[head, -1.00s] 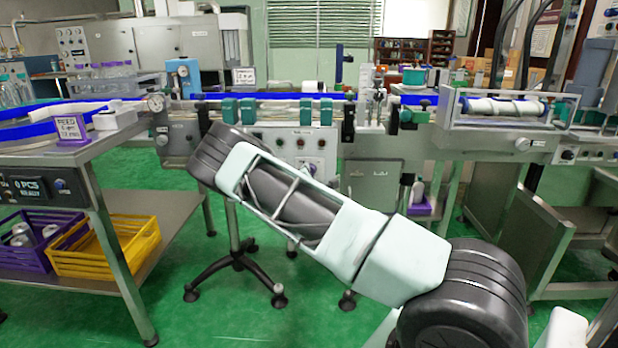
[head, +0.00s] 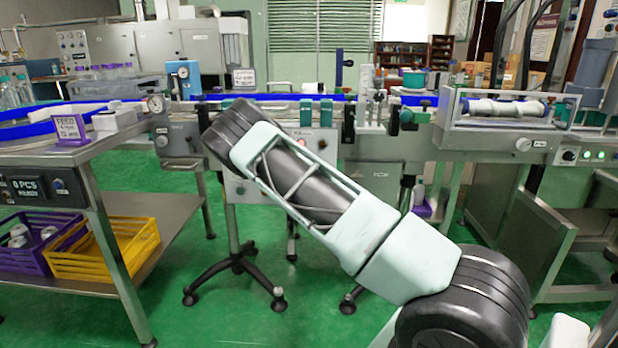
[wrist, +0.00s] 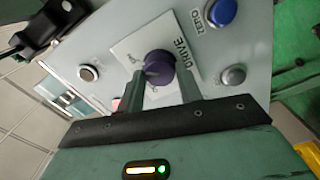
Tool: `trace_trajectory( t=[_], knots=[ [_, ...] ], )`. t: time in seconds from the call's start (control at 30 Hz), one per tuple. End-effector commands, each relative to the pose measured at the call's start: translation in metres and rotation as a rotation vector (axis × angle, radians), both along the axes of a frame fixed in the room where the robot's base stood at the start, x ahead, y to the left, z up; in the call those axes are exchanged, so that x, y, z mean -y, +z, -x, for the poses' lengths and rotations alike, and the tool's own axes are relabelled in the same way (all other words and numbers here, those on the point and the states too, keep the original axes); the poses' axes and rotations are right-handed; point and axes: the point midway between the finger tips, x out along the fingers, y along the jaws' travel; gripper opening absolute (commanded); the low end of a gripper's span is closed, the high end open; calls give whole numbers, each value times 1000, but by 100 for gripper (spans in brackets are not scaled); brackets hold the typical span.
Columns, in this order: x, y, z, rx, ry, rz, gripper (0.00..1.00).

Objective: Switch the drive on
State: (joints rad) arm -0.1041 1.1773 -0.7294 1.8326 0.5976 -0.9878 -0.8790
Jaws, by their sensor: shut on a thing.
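The DRIVE switch is a dark purple round knob (wrist: 159,63) on a white square plate (wrist: 128,45) in the wrist view. My gripper (wrist: 161,78) has its two dark green fingers on either side of the knob and is shut on it. A pale mark on the knob faces the lower left of the picture; the small position labels are too small to read. In the head view the control panel (head: 322,142) on the machine front is partly covered by my arm, which hides my gripper and the knob.
Beside the knob are a blue ZERO button (wrist: 221,12), a grey button (wrist: 233,76) and a silver button (wrist: 88,72). A white screw roller (head: 505,107) lies at the right. Yellow (head: 105,258) and purple crates sit on the lower left shelf. Green floor is open in front.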

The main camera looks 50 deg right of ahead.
Motion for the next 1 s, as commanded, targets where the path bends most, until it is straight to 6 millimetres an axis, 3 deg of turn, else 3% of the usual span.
trace_trajectory(
  t=[0.7, 0.73, 0.8, 1.0],
  knots=[
    [0, -2, 1, 53, -3, -52, 13],
    [0, -2, 1, 52, -2, -53, 41],
    [0, -2, 1, 52, -3, -51, 57],
    [0, -1, 1, 54, -1, -49, 57]
  ],
)
